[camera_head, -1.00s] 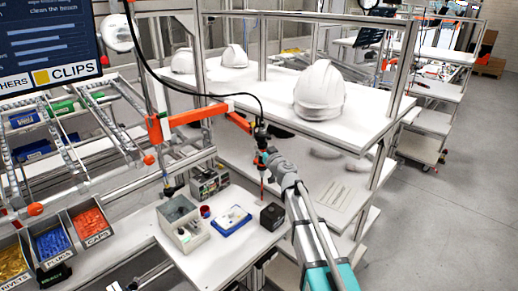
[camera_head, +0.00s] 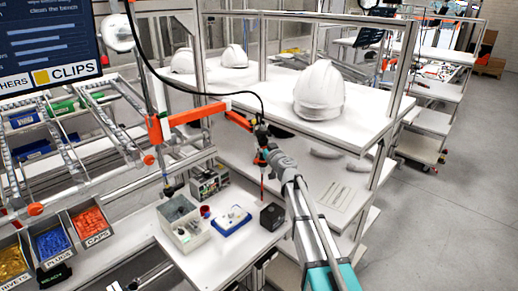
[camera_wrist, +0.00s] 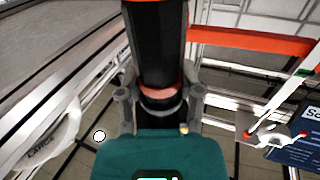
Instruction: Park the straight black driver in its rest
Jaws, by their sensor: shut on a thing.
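The straight black driver (camera_head: 261,138) hangs upright below a black cable at the end of an orange arm. Its thin lower end comes down above the white bench, left of my gripper. In the wrist view, the black driver body (camera_wrist: 155,45) has an orange band at the top and a pale reddish ring lower down. My gripper (camera_wrist: 160,98) is shut on it, with a finger on each side. In the head view, my gripper (camera_head: 268,152) reaches it from the right. A black block (camera_head: 272,216) stands on the bench below; I cannot tell whether it is the rest.
The bench holds a grey divided box (camera_head: 183,222), a blue tray (camera_head: 231,221) and a small device (camera_head: 209,184). The orange arm (camera_head: 190,115) crosses just left of the driver. A shelf with white helmets (camera_head: 320,90) stands behind.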

